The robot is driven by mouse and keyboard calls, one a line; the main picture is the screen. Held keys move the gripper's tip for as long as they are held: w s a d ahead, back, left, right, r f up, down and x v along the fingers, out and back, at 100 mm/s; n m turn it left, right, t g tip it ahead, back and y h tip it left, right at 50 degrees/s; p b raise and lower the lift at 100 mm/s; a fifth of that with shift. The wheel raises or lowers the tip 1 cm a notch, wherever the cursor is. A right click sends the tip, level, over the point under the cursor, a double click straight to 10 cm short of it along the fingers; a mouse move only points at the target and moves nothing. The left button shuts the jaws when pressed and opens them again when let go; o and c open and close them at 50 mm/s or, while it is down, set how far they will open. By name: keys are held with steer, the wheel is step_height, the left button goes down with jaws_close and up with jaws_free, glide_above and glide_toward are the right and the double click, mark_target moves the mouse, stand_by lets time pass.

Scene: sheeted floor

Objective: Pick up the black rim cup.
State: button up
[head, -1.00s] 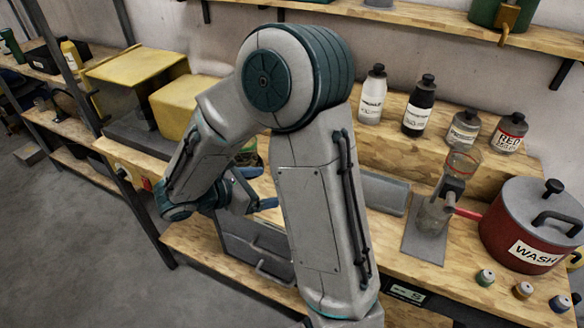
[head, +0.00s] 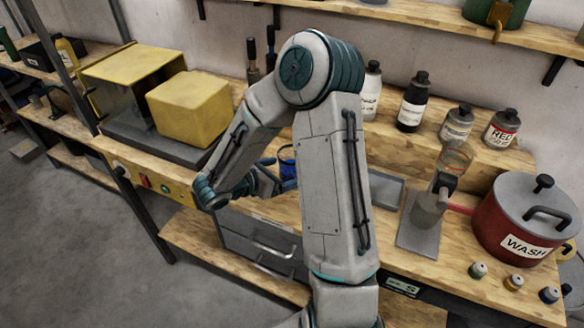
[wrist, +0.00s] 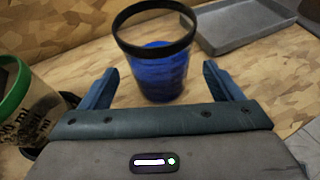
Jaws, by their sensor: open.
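The black rim cup (wrist: 158,75) is a clear cup with a black rim and blue contents. It stands upright on the wooden bench, just ahead of my gripper in the wrist view. In the head view the cup (head: 287,160) is partly hidden behind my arm. My gripper (wrist: 157,82) is open, with one blue finger on each side of the cup's near lower part. I cannot tell whether either finger touches it. In the head view my gripper (head: 279,178) is low over the bench, beside the cup.
A green-rimmed cup (wrist: 22,105) stands close to the left of my gripper. A grey tray (wrist: 243,28) lies behind on the right. A yellow box (head: 190,108) stands left on the bench. A red wash pot (head: 522,215) and bottles are to the right.

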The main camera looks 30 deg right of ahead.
steer(key=shift+p+x, duration=0.5)
steer(key=shift+x, duration=1.65)
steer(key=c, duration=1.2)
steer(key=shift+w, duration=0.1)
steer(key=shift+r, duration=0.2)
